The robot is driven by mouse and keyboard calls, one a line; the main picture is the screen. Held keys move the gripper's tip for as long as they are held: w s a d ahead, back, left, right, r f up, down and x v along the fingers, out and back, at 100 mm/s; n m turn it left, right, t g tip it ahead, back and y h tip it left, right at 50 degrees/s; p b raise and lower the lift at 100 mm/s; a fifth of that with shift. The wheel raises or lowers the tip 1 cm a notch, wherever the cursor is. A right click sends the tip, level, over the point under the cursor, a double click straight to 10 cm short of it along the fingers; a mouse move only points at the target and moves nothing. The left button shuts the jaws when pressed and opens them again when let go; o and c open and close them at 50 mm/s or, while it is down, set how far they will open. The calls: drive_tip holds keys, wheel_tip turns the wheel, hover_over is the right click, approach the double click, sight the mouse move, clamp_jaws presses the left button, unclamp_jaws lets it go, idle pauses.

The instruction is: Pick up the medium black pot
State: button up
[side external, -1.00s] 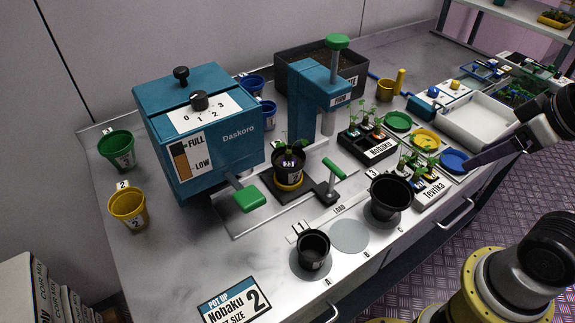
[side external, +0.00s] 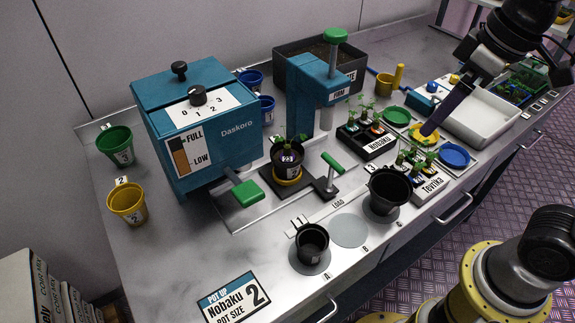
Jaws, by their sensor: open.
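A black pot (side external: 287,165) of middle size sits upright on the dark stand in front of the teal press. A small green plant shows at its top, and a yellow ring is around its base. A smaller black pot (side external: 312,243) with tag 1 stands on disc A. A larger black pot (side external: 388,192) with tag 3 stands on disc C. Disc B (side external: 350,230) is bare. My gripper (side external: 431,130) is at the right, its dark finger over or near the yellow dish, well apart from the pots. It is open and holds nothing visible.
The teal press (side external: 315,95) rises behind the middle pot, and the teal Daskoro dispenser (side external: 205,125) stands to its left. A green-handled lever (side external: 331,175) is right beside the pot. Seedling trays (side external: 380,145) and coloured dishes (side external: 455,156) lie to the right.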

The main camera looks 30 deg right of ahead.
drive_tip(key=w+a+r+n+g, duration=0.1)
drive_tip(key=w+a+n+g, duration=0.15)
drive_tip(key=w+a, duration=0.45)
drive_tip(key=m, duration=0.3)
hover_over(288, 157)
wheel_tip(288, 157, down, 8)
drive_tip(key=shift+n+g+h, duration=0.25)
drive_tip(key=shift+g+h, duration=0.05)
drive_tip(key=shift+g, duration=0.05)
wheel_tip(288, 157, down, 14)
drive_tip(key=shift+r, duration=0.1)
drive_tip(key=shift+c, duration=0.3)
drive_tip(key=c, duration=1.1)
drive_tip(key=shift+r, duration=0.1)
